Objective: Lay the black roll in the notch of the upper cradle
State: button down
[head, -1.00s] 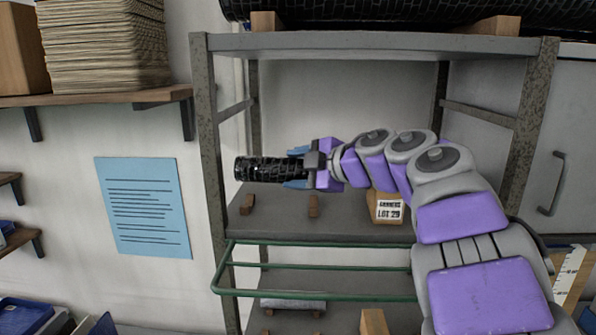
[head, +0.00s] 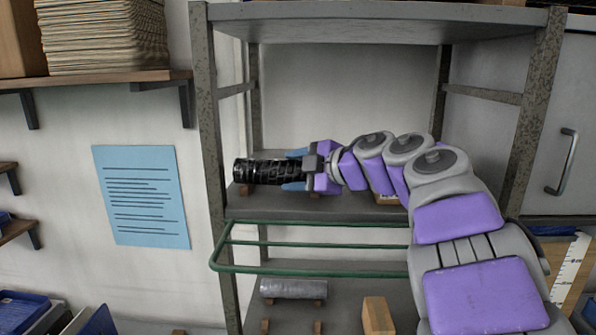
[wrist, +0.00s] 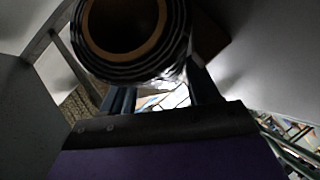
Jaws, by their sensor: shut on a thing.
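The black roll (head: 262,171) is held level in my gripper (head: 293,171), with its free end pointing left. The blue fingers are shut on its right end. The upper cradle is a pair of small wooden supports on the middle shelf; its left support (head: 247,190) shows just under the roll. The right support is mostly hidden behind my gripper. I cannot tell whether the roll touches the cradle. In the wrist view, the end of the roll (wrist: 130,69), with its brown core, shows between the fingers.
The middle shelf (head: 350,208) has a green rail (head: 310,270) along its front. Below, a grey roll (head: 293,288) lies on another cradle beside a wooden block (head: 377,316). A labelled box is mostly hidden behind my arm. Shelf posts (head: 207,130) stand close at the left.

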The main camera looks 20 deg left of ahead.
jog(key=shift+s+a, duration=0.15)
jog(key=shift+a, duration=0.6)
jog(key=c, duration=0.7)
grip_release()
jog(key=shift+d, duration=0.1)
jog(key=o, duration=0.5)
jog(key=shift+d, duration=0.45)
jog(key=shift+c, duration=0.2)
jog(key=shift+o, duration=0.3)
jog(key=shift+a+f, duration=0.1)
